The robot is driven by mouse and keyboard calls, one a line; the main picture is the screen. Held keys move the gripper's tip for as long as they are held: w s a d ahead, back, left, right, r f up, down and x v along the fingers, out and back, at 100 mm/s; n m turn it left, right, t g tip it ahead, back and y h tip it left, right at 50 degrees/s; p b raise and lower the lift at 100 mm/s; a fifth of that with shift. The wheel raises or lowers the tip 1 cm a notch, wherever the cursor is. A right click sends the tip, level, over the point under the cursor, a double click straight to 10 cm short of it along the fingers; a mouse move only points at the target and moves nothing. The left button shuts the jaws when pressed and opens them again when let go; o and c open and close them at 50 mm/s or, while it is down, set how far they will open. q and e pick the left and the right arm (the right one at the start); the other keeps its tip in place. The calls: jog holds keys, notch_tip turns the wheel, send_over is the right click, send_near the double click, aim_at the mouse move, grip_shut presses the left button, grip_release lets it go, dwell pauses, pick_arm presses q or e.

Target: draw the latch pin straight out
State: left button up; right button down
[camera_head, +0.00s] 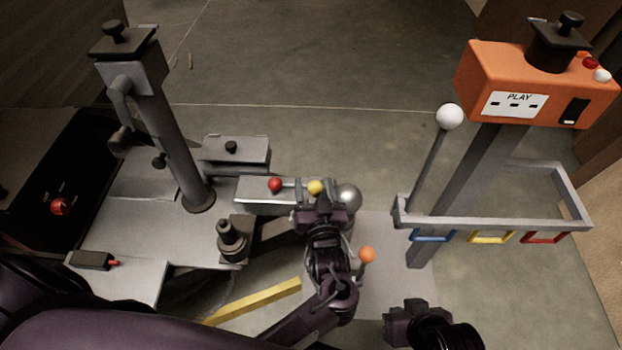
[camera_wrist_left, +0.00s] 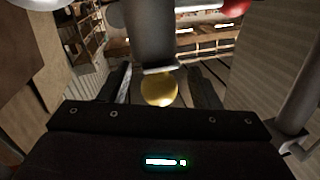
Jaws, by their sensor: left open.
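A yellow ball knob (camera_head: 316,187) sits at the front side of a grey block (camera_head: 255,192), beside a red ball knob (camera_head: 275,185). Which one is the latch pin's end is not certain from the picture. My left gripper (camera_head: 325,212) is open just in front of the yellow knob. In the left wrist view the yellow knob (camera_wrist_left: 160,88) lies between the open fingers (camera_wrist_left: 160,98), with visible gaps on both sides, below a grey cylinder (camera_wrist_left: 147,32). The pin's shaft is hidden. My right gripper (camera_head: 404,322) is low at the bottom, away from the knobs; its fingers are unclear.
An orange box (camera_head: 535,88) on a post, a white-knobbed lever (camera_head: 449,116) and a rail frame (camera_head: 500,222) stand at right. A yellow bar (camera_head: 255,300) lies lower left.

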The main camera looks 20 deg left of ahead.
pick_arm(q)
jog(key=shift+s+d+r, duration=0.15)
jog(key=shift+s, duration=0.05)
jog(key=shift+c, duration=0.8)
jog(key=c, duration=1)
jog(key=shift+o, duration=0.2)
pick_arm(e)
jog(key=shift+s+d, duration=0.2)
